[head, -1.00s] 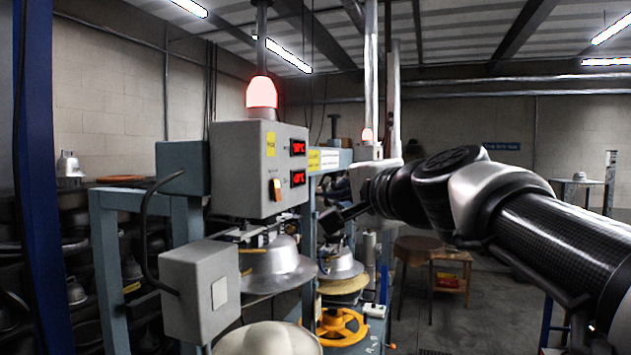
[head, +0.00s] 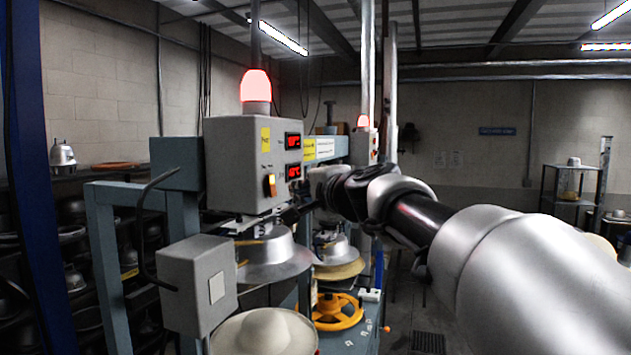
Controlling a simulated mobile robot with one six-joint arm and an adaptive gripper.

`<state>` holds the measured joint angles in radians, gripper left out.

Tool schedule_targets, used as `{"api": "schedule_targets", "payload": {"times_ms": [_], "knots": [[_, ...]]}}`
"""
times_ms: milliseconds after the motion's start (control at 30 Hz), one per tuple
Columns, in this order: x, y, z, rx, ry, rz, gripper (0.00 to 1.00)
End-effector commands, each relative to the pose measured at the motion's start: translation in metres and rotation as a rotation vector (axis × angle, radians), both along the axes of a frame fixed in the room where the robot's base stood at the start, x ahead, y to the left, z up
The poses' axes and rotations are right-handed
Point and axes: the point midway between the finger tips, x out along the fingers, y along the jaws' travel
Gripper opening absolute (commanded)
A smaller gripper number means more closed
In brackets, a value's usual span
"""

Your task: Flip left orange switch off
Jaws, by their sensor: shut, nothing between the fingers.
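The left orange switch (head: 269,185) glows on the front face of the near grey control box (head: 232,168), below a small label and beside two red digital displays (head: 293,155). My gripper (head: 287,217) is dark and shut, with nothing seen in it. It points left, at the lower right of the control box and a little below the switch. It appears apart from the switch, though its exact depth is hard to tell. Its fingertips are partly lost against the dark background and the press.
A lit red lamp (head: 256,88) stands on the control box. Below are a metal hat mould (head: 270,258), a pale hat form (head: 264,335) and an orange handwheel (head: 337,312). A smaller grey box (head: 198,287) stands at the lower left. Floor is open at the right.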

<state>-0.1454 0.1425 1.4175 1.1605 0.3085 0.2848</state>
Motion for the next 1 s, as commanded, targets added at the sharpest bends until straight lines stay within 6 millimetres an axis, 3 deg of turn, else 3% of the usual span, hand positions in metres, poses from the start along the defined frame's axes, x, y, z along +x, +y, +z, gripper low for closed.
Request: {"api": "schedule_targets", "payload": {"times_ms": [67,233,1000], "knots": [[0.002,0.014,0.0,-0.001,0.001,0.006,0.0],[0.007,0.027,-0.003,0.001,0.0,0.003,0.0],[0.011,0.036,-0.017,0.088,-0.034,0.001,0.0]]}}
